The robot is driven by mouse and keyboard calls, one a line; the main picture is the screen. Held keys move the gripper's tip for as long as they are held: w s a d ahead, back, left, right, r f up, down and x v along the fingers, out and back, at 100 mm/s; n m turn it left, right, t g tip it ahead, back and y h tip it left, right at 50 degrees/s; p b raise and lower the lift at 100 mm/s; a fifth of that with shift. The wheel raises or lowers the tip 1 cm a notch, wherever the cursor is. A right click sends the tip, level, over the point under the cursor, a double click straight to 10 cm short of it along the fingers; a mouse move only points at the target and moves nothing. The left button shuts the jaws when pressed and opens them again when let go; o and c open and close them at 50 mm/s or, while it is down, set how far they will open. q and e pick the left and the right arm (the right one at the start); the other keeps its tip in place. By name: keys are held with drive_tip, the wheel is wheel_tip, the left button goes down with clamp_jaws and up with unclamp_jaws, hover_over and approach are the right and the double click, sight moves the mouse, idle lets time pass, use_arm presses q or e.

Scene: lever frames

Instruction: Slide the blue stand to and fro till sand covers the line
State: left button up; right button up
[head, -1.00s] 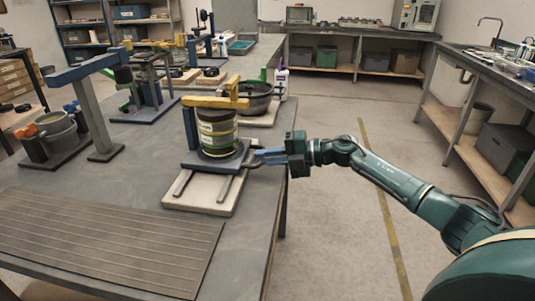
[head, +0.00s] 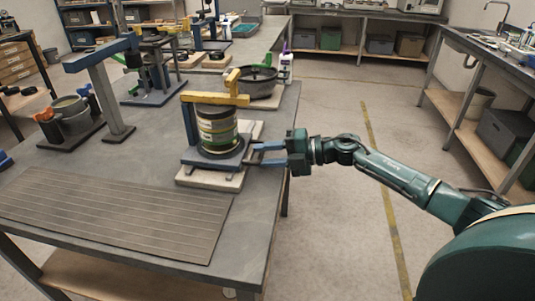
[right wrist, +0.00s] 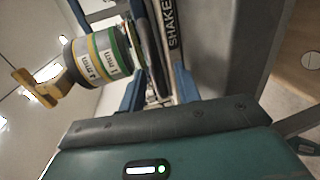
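The blue stand (head: 190,120) has a flat base, an upright post and a yellow clamp arm (head: 213,98) over a stack of banded sieves (head: 217,131). It sits upright on a pale board (head: 210,180) near the table's right edge. My right gripper (head: 258,154) reaches in from the right, its blue fingers at the stand's dark side handle. In the right wrist view its fingers (right wrist: 156,88) straddle the dark handle beside a "SHAKE" label (right wrist: 173,25); the sieves (right wrist: 103,55) show left. The fingertips are partly hidden. No sand or line is discernible. My left gripper is out of view.
A ribbed grey mat (head: 115,215) lies in front on the table (head: 150,160). A dark pan (head: 258,80) stands behind the stand, beside a white bottle (head: 286,68). A blue frame (head: 105,85) and pots (head: 70,115) stand left. Open floor lies right.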

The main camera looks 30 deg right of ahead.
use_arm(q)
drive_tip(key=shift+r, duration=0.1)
use_arm(e)
drive_tip(key=shift+d, duration=0.15)
use_arm(q)
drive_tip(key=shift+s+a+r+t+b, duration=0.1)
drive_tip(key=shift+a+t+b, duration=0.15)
drive_tip(key=shift+b, duration=0.45)
use_arm(e)
drive_tip(key=v, duration=1.3)
drive_tip(key=shift+c, duration=0.5)
